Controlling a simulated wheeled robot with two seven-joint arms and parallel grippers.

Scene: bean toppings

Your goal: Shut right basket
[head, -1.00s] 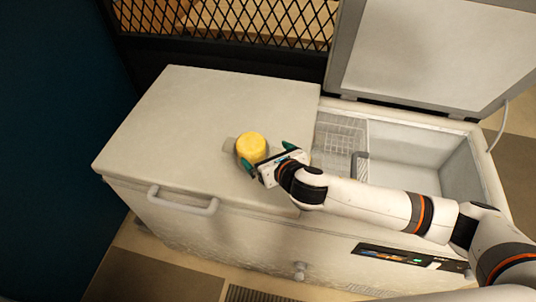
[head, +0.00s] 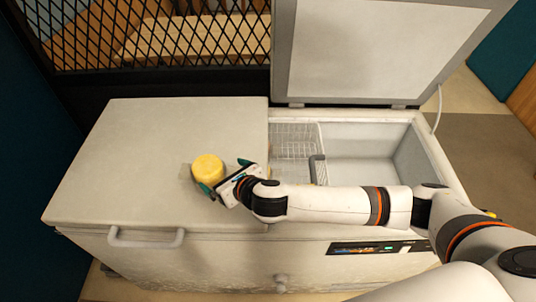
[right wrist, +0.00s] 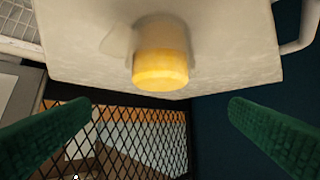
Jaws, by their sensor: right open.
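The right lid (head: 385,50) of the white chest freezer (head: 290,250) stands raised at the back in the head view, with its pale inner panel facing me. Below it, the right compartment is open, with a wire basket (head: 294,139) at its left side. My right gripper (head: 225,176) is open and empty above the closed left lid (head: 130,170), beside a yellow-topped jar (head: 208,168). In the right wrist view, its green fingers are wide apart, and the jar (right wrist: 160,68) appears beyond them. My left gripper is not in view.
The left lid has a front handle (head: 147,240). A dark mesh panel (head: 160,38) stands behind the freezer. My right arm stretches across the front of the open compartment. The left lid is clear except for the jar.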

